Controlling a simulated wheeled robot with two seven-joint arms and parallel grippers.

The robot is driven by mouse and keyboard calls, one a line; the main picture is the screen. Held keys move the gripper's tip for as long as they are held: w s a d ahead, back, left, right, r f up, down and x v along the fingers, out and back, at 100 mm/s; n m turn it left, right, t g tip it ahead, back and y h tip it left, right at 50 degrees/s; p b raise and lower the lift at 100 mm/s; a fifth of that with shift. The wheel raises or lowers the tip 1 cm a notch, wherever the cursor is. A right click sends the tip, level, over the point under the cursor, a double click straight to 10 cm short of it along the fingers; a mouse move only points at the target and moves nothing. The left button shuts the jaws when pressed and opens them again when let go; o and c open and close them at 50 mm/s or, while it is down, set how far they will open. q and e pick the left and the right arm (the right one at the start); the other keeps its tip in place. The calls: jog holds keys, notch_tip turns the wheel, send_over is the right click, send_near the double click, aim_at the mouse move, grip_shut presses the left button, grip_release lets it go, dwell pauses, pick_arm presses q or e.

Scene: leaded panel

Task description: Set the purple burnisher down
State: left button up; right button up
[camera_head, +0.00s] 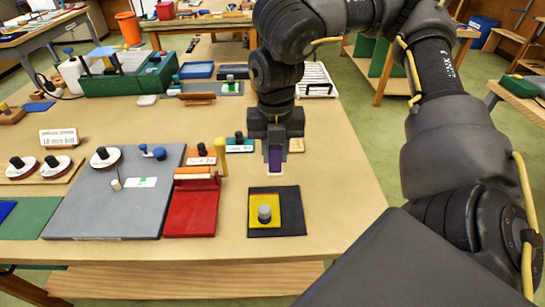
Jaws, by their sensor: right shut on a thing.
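My right gripper (276,147) points down over the table, right of its middle. It is shut on the purple burnisher (275,160), which shows as a short purple block between the fingers. Its upper part is hidden by the gripper. A white-edged patch on the tabletop shows just behind and below the burnisher; I cannot tell whether the burnisher touches the table. My left gripper is not in view.
A black mat (290,212) bearing a yellow piece with a grey knob (264,213) lies in front of the burnisher. A red board (192,215) and a large grey board (100,215) lie to the left. A green rack (150,82) stands at the back left. Bare tabletop (335,180) extends to the right.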

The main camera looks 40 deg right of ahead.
jog(key=shift+w+d, duration=0.15)
jog(key=shift+d, duration=0.1)
jog(key=shift+w+d+f+p, duration=0.35)
jog(key=shift+w+d+f, duration=1)
jog(key=shift+w+f, duration=0.65)
jog(key=shift+w+d+f+p, duration=0.4)
jog(key=shift+w+d+f, duration=1.05)
jog(key=shift+f, duration=0.9)
jog(key=shift+w+d+f+p, duration=0.35)
jog(key=shift+w+d+f, duration=0.9)
jog(key=shift+w+f, duration=0.8)
jog(key=shift+s+f, duration=0.1)
jog(key=shift+s, duration=0.1)
